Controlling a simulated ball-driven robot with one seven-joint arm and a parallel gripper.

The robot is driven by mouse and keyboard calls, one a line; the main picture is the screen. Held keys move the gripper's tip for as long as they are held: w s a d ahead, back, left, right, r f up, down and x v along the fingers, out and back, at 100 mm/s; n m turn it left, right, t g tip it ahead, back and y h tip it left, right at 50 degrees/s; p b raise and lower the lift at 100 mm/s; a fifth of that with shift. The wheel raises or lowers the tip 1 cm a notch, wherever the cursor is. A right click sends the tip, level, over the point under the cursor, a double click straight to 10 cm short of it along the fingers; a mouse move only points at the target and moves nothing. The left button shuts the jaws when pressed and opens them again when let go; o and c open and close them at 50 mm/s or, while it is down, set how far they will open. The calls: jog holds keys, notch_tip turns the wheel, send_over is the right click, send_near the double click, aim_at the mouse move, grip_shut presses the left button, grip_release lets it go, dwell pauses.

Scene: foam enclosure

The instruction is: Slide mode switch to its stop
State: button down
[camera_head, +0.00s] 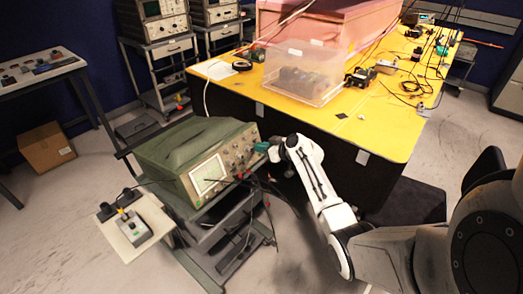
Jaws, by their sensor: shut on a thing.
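A green oscilloscope (185,150) stands on a cart, with its lit screen and knob-covered front panel (232,160) facing right and toward me. My gripper (263,147) is at the upper right end of this panel, its teal tips against or very near the panel face. It is shut on a small part there, which I take to be the mode switch. The switch itself is hidden by the gripper and too small to make out, so its position along its slot cannot be told.
Dark cables hang from the panel below my gripper. A side shelf (118,246) with a small control box (133,229) sticks out at the left. A yellow table (385,125) with a clear bin (307,75) stands behind my arm. A cardboard box (46,147) lies at the far left.

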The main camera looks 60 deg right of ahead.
jog(key=shift+d, duration=0.25)
jog(key=c, duration=1.5)
grip_release()
jog(key=shift+s, duration=0.2)
jog(key=b+v, duration=0.1)
jog(key=v, duration=0.9)
jog(key=shift+s+a, duration=0.15)
jog(key=shift+s, duration=0.1)
